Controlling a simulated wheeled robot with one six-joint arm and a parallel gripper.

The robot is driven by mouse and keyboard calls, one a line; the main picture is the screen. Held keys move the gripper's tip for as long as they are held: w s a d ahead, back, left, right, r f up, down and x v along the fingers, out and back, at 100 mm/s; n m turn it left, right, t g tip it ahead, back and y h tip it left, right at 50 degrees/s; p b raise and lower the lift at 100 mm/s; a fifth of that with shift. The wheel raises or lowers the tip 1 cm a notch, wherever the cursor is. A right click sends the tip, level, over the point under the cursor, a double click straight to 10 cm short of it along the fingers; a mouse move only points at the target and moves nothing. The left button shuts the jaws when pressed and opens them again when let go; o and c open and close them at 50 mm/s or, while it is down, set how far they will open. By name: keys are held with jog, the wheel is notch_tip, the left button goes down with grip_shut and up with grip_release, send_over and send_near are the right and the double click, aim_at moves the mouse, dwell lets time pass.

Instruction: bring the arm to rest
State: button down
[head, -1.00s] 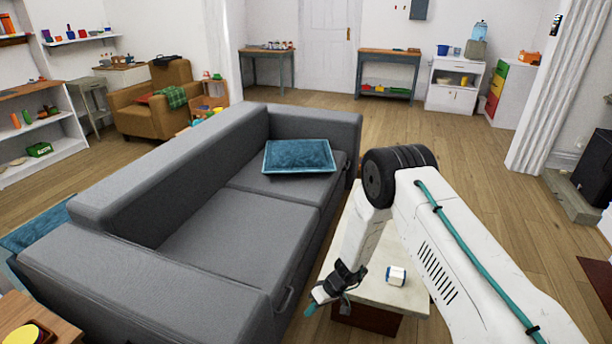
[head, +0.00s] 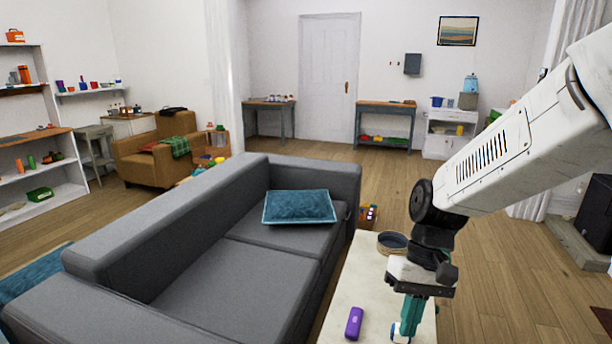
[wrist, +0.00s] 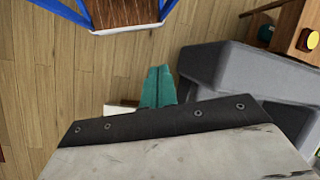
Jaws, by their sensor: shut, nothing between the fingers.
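My gripper (head: 408,318) hangs at the right of the head view, fingers pointing down over the pale low table (head: 372,282). Its teal fingers are shut with nothing between them; they also show closed together in the wrist view (wrist: 158,87). My arm is raised and folded, with its white link reaching in from the upper right. A small white and blue object (head: 396,334) on the table is mostly hidden behind the fingers. I cannot tell the exact gap between the fingers and it.
A purple object (head: 354,323) and a dark round bowl (head: 392,243) are on the table. The grey sofa (head: 180,235) with a blue cushion (head: 300,207) stands left of it. The wrist view shows a blue-framed wooden piece (wrist: 122,12). Open wood floor (head: 490,260) lies to the right.

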jog(key=s+d+r+t+h, duration=0.1)
jog(key=s+d+r+t, duration=0.1)
jog(key=s+d+r, duration=0.2)
jog(key=s+d+r+m+t+h, duration=0.1)
jog(key=s+d+r+t, duration=0.2)
jog(key=s+r, duration=0.4)
jog(key=shift+s+d+r, duration=0.2)
jog(key=shift+s+d, duration=0.65)
jog(key=shift+s, duration=0.65)
